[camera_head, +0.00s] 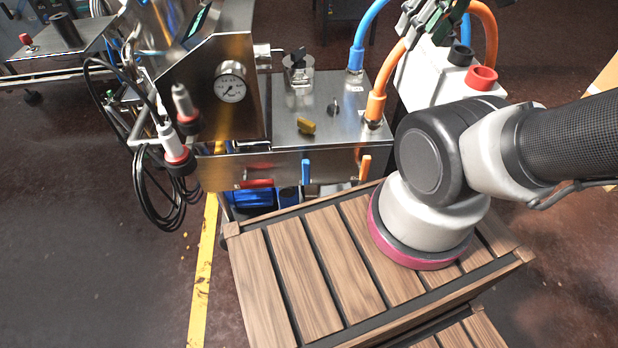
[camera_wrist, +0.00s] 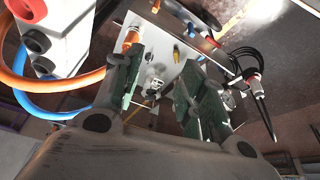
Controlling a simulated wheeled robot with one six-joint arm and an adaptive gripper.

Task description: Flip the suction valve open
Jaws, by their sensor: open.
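In the head view, a steel machine has a flat top plate (camera_head: 290,137) with several handles: a yellow handle (camera_head: 306,126), a small grey knob (camera_head: 334,107) and a clear block with a black knob (camera_head: 298,68). Below its front edge are a blue lever (camera_head: 305,172), an orange lever (camera_head: 365,168) and a red handle (camera_head: 256,183). No label I can read shows which is the suction valve. My gripper (camera_head: 428,18) is at the top, above and behind the hose fittings, partly cut off. In the wrist view my gripper (camera_wrist: 160,78) is open, its green-padded fingers apart and empty.
Blue (camera_head: 356,58) and orange (camera_head: 375,104) hoses rise from the plate's right side. A white box with red and black ports (camera_head: 481,77) stands beside it. A slatted wooden platform (camera_head: 310,270) lies in front. Cables and probes (camera_head: 175,150) hang at left.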

